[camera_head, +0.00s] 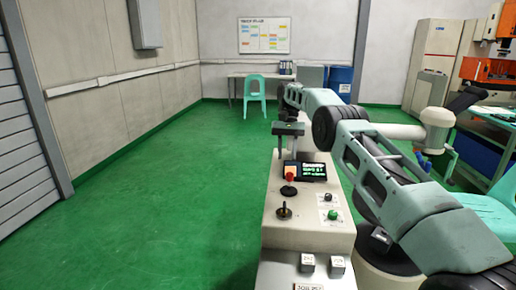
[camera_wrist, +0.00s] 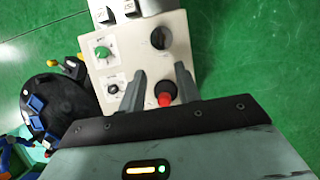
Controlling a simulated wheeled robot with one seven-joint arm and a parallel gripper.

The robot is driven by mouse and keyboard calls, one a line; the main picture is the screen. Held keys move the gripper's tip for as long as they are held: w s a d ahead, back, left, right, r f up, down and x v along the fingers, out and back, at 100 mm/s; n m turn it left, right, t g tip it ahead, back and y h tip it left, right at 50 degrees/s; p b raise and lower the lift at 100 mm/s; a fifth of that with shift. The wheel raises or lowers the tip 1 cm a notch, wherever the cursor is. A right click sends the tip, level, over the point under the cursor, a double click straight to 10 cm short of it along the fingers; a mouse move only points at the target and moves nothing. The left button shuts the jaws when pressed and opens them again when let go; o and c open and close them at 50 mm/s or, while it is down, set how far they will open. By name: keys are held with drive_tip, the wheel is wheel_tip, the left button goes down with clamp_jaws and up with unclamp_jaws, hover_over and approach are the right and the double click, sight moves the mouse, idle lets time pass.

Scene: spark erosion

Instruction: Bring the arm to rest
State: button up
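My arm reaches from the lower right of the head view over the far part of a pale control console (camera_head: 280,240). My gripper (camera_head: 289,150) points down there, beyond the display (camera_head: 313,171). In the wrist view the two fingers of my gripper (camera_wrist: 161,88) stand apart with nothing held between them. A red button (camera_wrist: 165,99) shows in the gap between the fingers; I cannot tell its exact distance below them. The red button also shows in the head view (camera_head: 290,177), apart from the fingers. The display is hidden in the wrist view.
A teal chair (camera_head: 254,92) and table stand at the back. A workbench and orange machine (camera_head: 490,70) are at right. The green floor at left is clear.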

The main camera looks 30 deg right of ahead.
drive_tip(key=shift+a, duration=0.1)
drive_tip(key=s+a+r+n, duration=0.25)
drive_tip(key=s+a, duration=0.25)
drive_tip(key=a, duration=0.5)
drive_tip(key=s+a+r+n+t, duration=0.1)
drive_tip(key=s+a+r+n, duration=0.2)
drive_tip(key=a, duration=0.7)
drive_tip(key=s+a+r+n, duration=0.2)
drive_tip(key=s+a, duration=0.4)
drive_tip(key=a, duration=0.4)
drive_tip(key=s+a+n+t+h, duration=0.1)
drive_tip(key=s+a+n, duration=0.3)
drive_tip(key=s, duration=1)
drive_tip(key=s+d+f+n, duration=0.1)
drive_tip(key=s+f, duration=0.1)
drive_tip(key=s, duration=0.6)
drive_tip(key=s+f+n+t, duration=0.1)
drive_tip(key=s+f, duration=0.2)
drive_tip(key=s, duration=0.6)
drive_tip(key=shift+s+d+n+t+h, duration=0.15)
drive_tip(key=shift+d+n+t+h, duration=0.15)
drive_tip(key=shift+d+n+h, duration=0.1)
drive_tip(key=shift+a, duration=0.1)
